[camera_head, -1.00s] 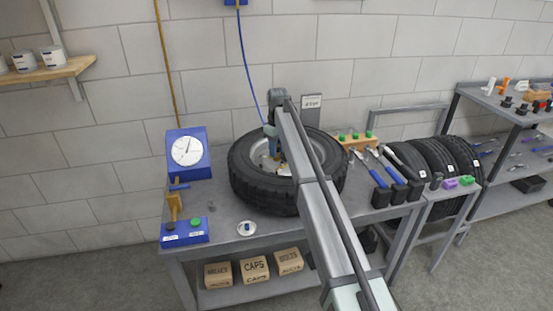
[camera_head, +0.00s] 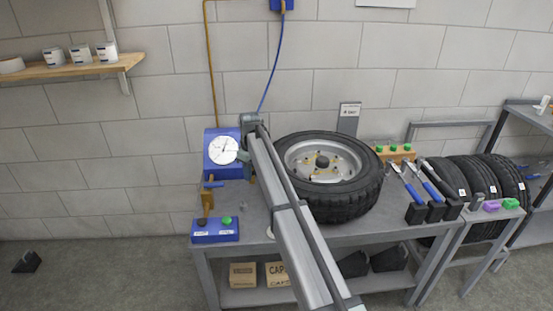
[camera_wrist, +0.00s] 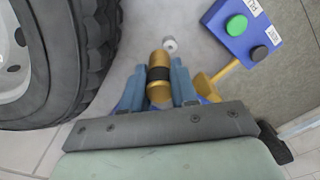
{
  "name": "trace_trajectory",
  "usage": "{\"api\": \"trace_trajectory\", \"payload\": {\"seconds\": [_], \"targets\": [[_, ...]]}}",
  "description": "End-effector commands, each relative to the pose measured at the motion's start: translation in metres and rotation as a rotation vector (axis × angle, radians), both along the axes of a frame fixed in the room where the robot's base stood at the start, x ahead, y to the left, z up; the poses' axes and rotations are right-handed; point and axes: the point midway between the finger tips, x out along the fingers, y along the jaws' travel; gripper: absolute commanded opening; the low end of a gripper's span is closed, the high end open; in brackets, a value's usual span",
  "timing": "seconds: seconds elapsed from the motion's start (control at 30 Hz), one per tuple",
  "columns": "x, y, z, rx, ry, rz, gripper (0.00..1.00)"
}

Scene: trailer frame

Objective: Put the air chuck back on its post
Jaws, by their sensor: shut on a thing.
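In the head view my gripper (camera_head: 249,174) is small and partly covered by my arm. A yellow-brown post (camera_head: 207,203) with a blue piece near its top stands left of my gripper, behind the button box. A yellow part beside the button box also shows in the wrist view (camera_wrist: 222,80). The chuck's end is unclear.
The tyre on its rim (camera_head: 350,205) lies close to the right of my gripper. The blue gauge box (camera_head: 222,167) stands close on the left. The blue button box (camera_head: 215,232) sits at the bench's front left. A blue hose (camera_head: 272,65) hangs from the wall unit.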

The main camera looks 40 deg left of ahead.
Motion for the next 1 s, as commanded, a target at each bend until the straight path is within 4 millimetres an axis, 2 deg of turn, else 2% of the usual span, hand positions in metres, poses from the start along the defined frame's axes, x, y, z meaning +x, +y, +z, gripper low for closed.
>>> {"api": "trace_trajectory", "payload": {"seconds": [0.03, 0.1, 0.2, 0.33, 0.57, 1.0], "targets": [[-0.013, 0.007, -0.008, 0.001, -0.001, 0.015, 0.0], [-0.024, 0.015, -0.017, 0.004, -0.002, 0.027, 0.0], [-0.032, 0.024, -0.031, 0.007, -0.004, 0.034, 0.0], [-0.022, 0.036, -0.032, 0.019, -0.012, 0.017, 0.0], [-0.021, 0.036, -0.039, 0.028, -0.017, 0.011, 0.0], [-0.021, 0.036, -0.075, 0.028, -0.016, 0.011, 0.0]]}}
